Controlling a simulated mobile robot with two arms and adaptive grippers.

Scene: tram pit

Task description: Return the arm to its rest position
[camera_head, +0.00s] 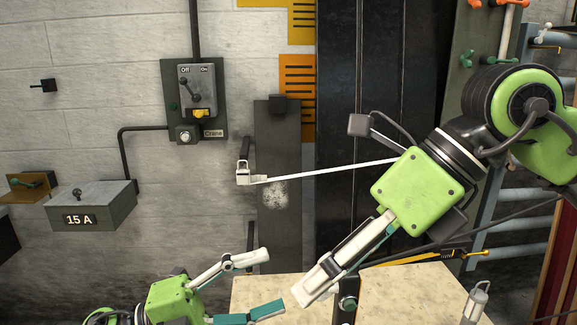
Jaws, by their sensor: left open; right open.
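My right arm comes in from the right, with green and black links (530,110). Its gripper (270,236) is wide open and empty. One long finger reaches left in front of the dark wall panel, and the other slants down-left above the speckled worktop. My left gripper (275,283) is low at the bottom, its white and teal fingers spread apart and pointing right, with nothing between them. Most of my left arm is outside the picture.
A crane switch box (198,90) hangs on the block wall, left of the dark panel (277,215). A grey "15 A" box (92,207) is at the left. A speckled worktop (425,290) lies below. Blue pipes (522,222) stand at the right, near my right arm.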

